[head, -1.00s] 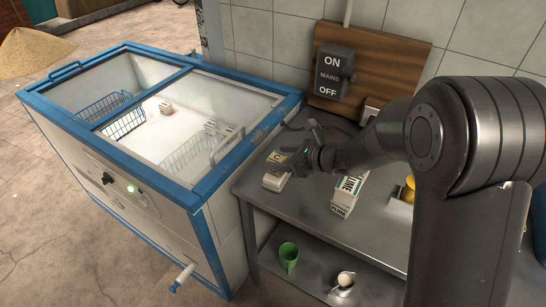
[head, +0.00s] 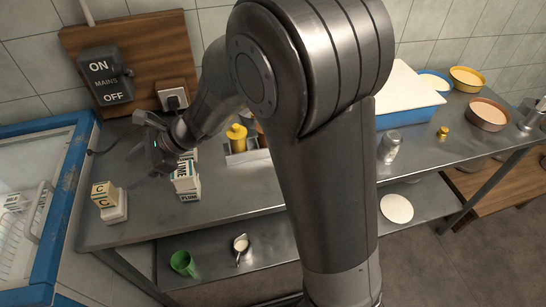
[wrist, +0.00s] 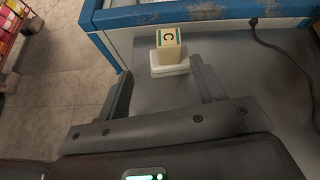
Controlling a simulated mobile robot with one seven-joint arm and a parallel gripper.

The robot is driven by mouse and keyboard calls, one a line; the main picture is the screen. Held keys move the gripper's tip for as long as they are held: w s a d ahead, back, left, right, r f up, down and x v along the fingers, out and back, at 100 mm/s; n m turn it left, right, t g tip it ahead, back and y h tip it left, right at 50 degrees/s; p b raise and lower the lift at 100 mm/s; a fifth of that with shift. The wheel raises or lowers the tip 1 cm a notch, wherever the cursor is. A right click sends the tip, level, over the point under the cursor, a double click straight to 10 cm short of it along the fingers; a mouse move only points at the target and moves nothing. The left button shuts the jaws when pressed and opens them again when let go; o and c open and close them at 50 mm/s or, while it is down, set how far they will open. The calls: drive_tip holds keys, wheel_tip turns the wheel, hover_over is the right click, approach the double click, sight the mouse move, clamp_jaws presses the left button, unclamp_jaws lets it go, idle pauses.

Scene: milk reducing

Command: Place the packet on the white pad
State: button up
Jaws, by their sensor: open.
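The packet is a small cream and yellow box marked "C" (head: 104,192). It stands on the white pad (head: 116,211) at the left end of the grey metal table. In the wrist view the packet (wrist: 168,45) stands upright on the pad (wrist: 170,70), just beyond my fingertips. My gripper (head: 142,150) is open and empty, to the right of the packet and apart from it. Its two fingers (wrist: 162,88) show in the wrist view with a gap between them. The pad's far side is hidden behind the packet.
A blue-framed chest (head: 70,190) stands left of the table. White lettered cartons (head: 187,180) and a yellow container (head: 237,138) stand right of my gripper. A green cup (head: 183,263) and a small jug (head: 240,244) are on the lower shelf. A dark cable (wrist: 275,50) lies near the packet.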

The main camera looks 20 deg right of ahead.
drive_tip(key=s+d+r+n+t+h, duration=0.2)
drive_tip(key=s+d+r+n+h, duration=0.1)
drive_tip(key=d, duration=0.8)
drive_tip(key=s+d+r+n+t+h, duration=0.2)
drive_tip(key=s+d+n+h, duration=0.3)
drive_tip(key=d, duration=0.7)
drive_tip(key=s+d+r+n+t+h, duration=0.1)
drive_tip(key=s+d+r+n+h, duration=0.3)
drive_tip(key=s+d+n, duration=0.3)
drive_tip(key=d+n, duration=0.1)
drive_tip(key=d, duration=0.3)
drive_tip(key=shift+s+d+r+t, duration=0.15)
drive_tip(key=shift+s+r+t, duration=0.15)
drive_tip(key=shift+s+t, duration=0.1)
